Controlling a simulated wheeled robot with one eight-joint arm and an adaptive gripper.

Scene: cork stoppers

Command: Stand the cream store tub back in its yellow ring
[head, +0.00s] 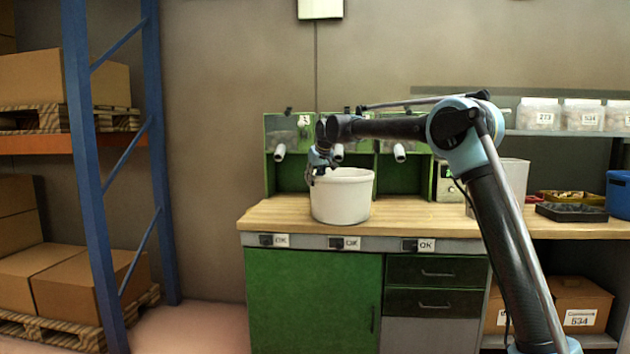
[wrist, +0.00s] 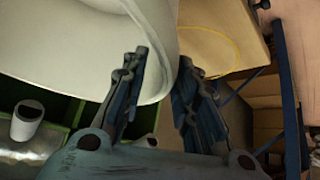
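The cream store tub (head: 342,197) is upright at the left part of the wooden bench. I cannot tell whether its base touches the bench. My gripper (head: 318,168) is at the tub's left rim in the head view. In the wrist view my gripper (wrist: 165,72) has its fingers drawn close together on either side of the wall of the tub (wrist: 80,45), and appears shut on it. A thin yellow ring (wrist: 238,55) lies on the bench beside the tub, partly hidden by it. I do not make out the ring in the head view.
The wooden bench (head: 268,217) has a green back panel with several light nozzles behind the tub. A grey box (head: 512,180), a dark tray (head: 571,212) and a blue bin (head: 619,193) stand at the right. Bench room left of the tub is clear.

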